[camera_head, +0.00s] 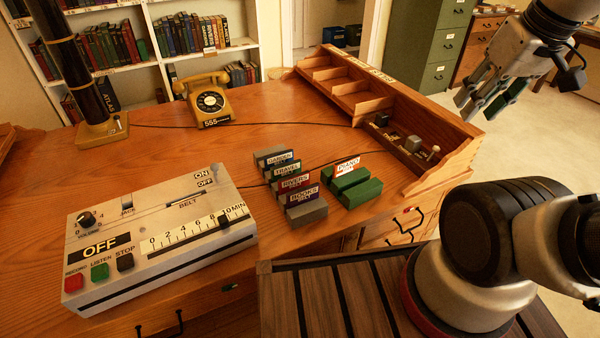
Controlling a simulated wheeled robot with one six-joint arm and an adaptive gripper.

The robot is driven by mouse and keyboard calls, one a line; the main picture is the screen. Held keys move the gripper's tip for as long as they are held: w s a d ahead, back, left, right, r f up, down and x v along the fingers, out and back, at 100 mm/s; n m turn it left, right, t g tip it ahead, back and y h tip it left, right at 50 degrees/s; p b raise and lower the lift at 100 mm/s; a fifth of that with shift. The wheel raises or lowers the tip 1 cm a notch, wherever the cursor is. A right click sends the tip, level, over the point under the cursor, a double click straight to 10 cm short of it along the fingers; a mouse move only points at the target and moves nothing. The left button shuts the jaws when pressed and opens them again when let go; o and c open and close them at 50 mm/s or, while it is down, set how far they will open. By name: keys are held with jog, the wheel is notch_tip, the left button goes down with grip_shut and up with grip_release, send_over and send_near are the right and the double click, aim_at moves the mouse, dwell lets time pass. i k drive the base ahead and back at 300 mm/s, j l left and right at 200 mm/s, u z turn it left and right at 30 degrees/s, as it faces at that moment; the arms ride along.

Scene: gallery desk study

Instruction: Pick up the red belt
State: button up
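Several labelled belts stand in a row on the wooden desk, between grey end blocks. The one marked RIVERS (293,184) has a reddish face and sits between the TRAVEL belt (287,170) and the BOOKS belt (303,194). The GARDEN belt (279,160) is at the back of the row. A belt with a red-and-white PIANO label (347,167) stands apart, by green blocks. My gripper (477,106) is at the upper right, beyond the compartmented rack, well away from the belts. Its fingers are apart, with nothing visible between them.
A recorder (157,235) with switches, buttons and a scale lies left of the belts. A yellow telephone (208,99) stands behind them, its cord crossing the desk. The wooden rack (447,170) edges the right side. A slatted surface (310,303) is in front.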

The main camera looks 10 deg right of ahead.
aim_at(287, 184)
jog(key=u, duration=1.45)
jog(key=z, duration=1)
jog(key=j+z, duration=0.25)
jog(key=j, duration=0.15)
jog(key=k+j+z, duration=0.2)
jog(key=j, duration=0.15)
jog(key=i, duration=0.1)
